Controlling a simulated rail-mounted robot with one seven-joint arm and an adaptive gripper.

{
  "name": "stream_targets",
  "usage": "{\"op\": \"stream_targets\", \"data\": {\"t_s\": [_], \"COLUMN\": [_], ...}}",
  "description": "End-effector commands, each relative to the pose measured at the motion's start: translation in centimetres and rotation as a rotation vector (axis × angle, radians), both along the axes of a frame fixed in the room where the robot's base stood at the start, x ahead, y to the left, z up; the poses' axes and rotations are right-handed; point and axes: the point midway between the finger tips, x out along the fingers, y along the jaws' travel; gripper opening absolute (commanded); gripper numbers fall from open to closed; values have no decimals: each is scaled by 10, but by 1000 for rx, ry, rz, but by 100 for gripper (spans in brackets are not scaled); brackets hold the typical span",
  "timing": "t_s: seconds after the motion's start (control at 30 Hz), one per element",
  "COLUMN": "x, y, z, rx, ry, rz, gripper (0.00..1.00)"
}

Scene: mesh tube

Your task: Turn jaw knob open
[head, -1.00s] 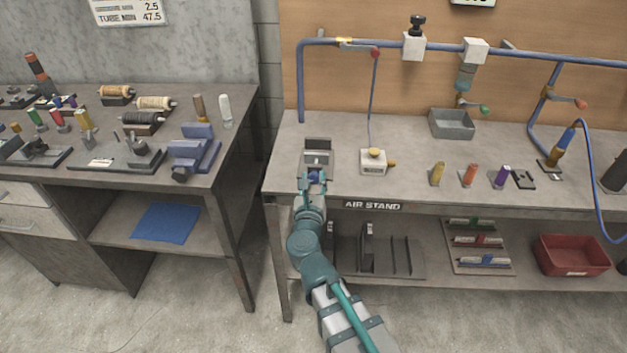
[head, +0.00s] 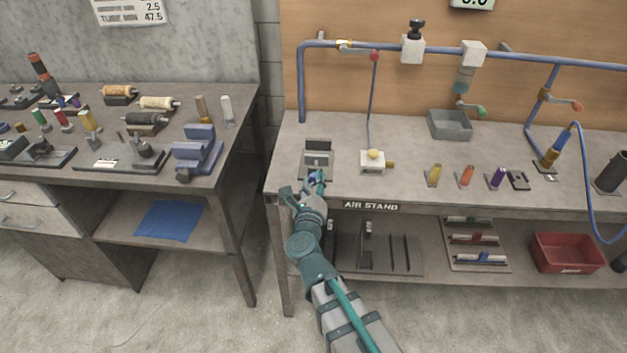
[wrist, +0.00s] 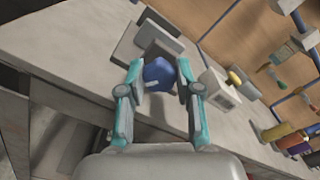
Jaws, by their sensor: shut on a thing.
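The jaw fixture (head: 318,146) is a grey block with a lighter slot, at the front left of the right bench. Its blue knob (wrist: 158,72) is faceted with a small pale mark, and faces me in the wrist view. My gripper (wrist: 158,80) has one teal finger on each side of the knob and is shut on it. In the head view my gripper (head: 316,182) is rolled to a tilt at the bench's front edge, and it largely hides the knob. The grey fixture body (wrist: 155,40) shows just beyond the knob in the wrist view.
A white box with a yellow button (head: 373,161) stands right of the fixture. Coloured cylinders (head: 466,175) stand farther right. The AIR STAND label (head: 372,206) is on the bench's front edge. The left bench (head: 215,170) is across a gap.

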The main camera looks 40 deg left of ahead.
Motion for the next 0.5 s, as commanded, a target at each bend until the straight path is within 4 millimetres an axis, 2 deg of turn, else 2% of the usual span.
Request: {"op": "stream_targets", "data": {"t_s": [0.37, 0.4, 0.5], "x": [0, 0, 0], "y": [0, 0, 0], "z": [0, 0, 0], "rx": [-7, -7, -6], "ry": [-4, -4, -4], "rz": [0, 0, 0], "gripper": [0, 35, 52]}}
